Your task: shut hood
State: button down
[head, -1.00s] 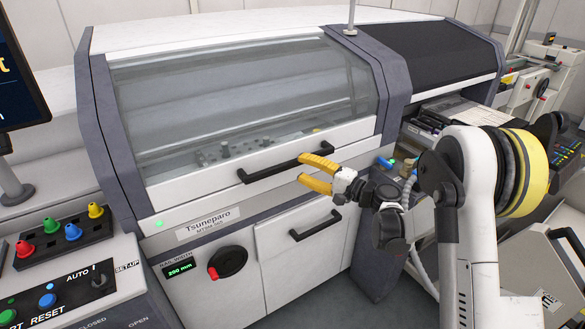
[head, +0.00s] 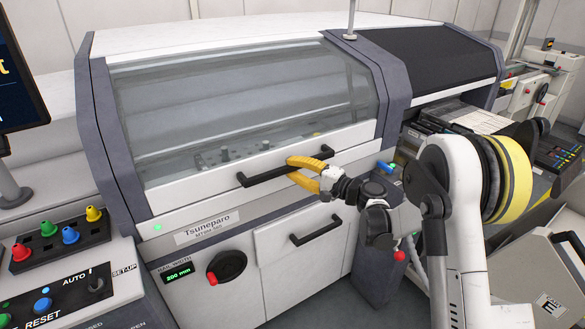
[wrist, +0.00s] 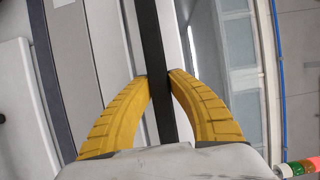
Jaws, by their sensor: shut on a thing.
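The hood (head: 245,85) of the white Tsuneparo machine is a large window in a white and grey frame. It looks lowered, with its white lower edge close above the front panel. Its black bar handle (head: 262,175) runs along that lower edge. My gripper (head: 291,169) has yellow fingers and is shut on the right part of the handle. In the wrist view the handle (wrist: 150,50) runs between the two fingertips (wrist: 158,78), which touch it from both sides.
Below the hood are a drawer handle (head: 316,230), a red and black rotary switch (head: 227,266) and a rail-width display (head: 178,272). A control panel with coloured buttons (head: 45,300) stands at left front. A dark-covered section (head: 430,60) adjoins at right.

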jog(key=s+d+r+h+p, duration=0.1)
jog(key=s+d+r+p, duration=0.1)
jog(key=r+p, duration=0.3)
notch_tip(320, 180, up, 3)
jog(key=shift+s+f+m+g+p, duration=0.2)
jog(key=shift+s+m+g+p, duration=0.2)
jog(key=shift+s, duration=0.2)
jog(key=shift+d, duration=0.1)
jog(key=c, duration=1.2)
grip_release()
jog(key=shift+f, duration=0.1)
jog(key=v, duration=1.2)
